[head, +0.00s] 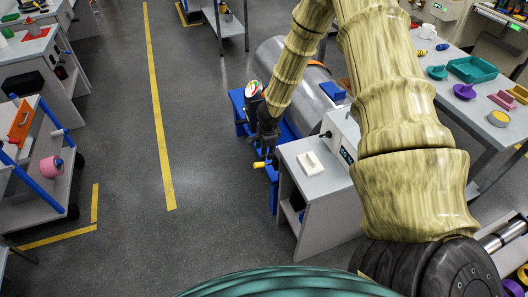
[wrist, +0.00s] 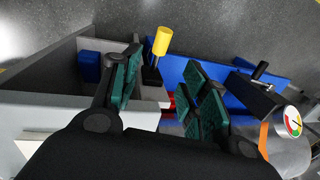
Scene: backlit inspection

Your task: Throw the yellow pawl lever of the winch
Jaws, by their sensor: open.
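The yellow pawl lever shows in the wrist view as a yellow cylindrical grip (wrist: 161,41) on a short dark stem. In the head view its yellow end (head: 259,164) shows just below my gripper (head: 266,145). The blue winch frame (wrist: 250,84) lies behind and to the right in the wrist view. My gripper (wrist: 163,82) is open, with green-padded fingers on either side of the lever's stem in the picture. The yellow grip appears just past the fingertips. I see no contact, and the depth gap is unclear. My gripper and arm hide part of the winch in the head view.
A dial gauge (wrist: 292,122) and a black-handled crank (wrist: 260,71) are close on the right in the wrist view. A grey cabinet (head: 318,160) and a silver cylinder (head: 288,65) stand beside the arm. Open floor (head: 200,130) lies left.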

